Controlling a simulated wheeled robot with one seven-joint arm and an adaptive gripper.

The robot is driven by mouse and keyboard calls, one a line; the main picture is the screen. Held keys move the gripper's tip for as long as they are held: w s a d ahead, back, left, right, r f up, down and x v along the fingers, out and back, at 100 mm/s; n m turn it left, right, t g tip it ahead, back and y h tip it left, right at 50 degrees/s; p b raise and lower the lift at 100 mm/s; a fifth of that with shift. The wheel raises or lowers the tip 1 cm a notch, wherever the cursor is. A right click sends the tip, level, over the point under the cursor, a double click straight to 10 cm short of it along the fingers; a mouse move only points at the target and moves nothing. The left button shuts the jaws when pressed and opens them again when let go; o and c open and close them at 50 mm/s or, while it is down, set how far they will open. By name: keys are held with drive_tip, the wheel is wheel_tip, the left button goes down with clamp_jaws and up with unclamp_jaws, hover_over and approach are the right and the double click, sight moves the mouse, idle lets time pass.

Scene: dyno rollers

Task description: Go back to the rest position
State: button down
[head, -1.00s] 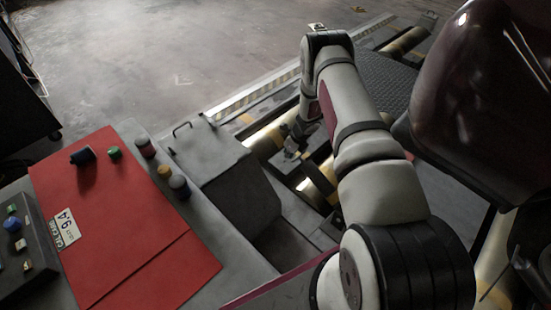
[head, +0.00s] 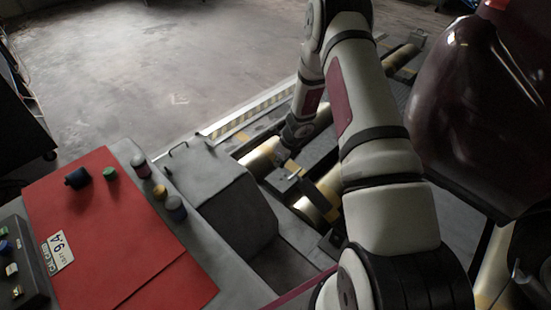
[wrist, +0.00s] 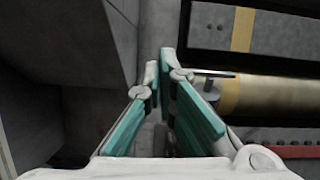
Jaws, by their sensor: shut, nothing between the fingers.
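My gripper (wrist: 159,72) shows in the wrist view with teal pads along its fingers. The fingertips are together with nothing held between them. In the head view my arm reaches up the picture and bends down, with its end over the roller bed. The gripper is small and dark there, to the right of the grey box (head: 224,192). In the wrist view a pale metal roller (wrist: 272,98) with a yellow band lies just right of the fingertips. I cannot tell how far above it they are.
A dark red glossy body (head: 455,120) stands close right of my arm. Open concrete floor (head: 170,70) lies beyond.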

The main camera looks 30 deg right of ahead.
drive_tip(key=shift+s+r, duration=0.1)
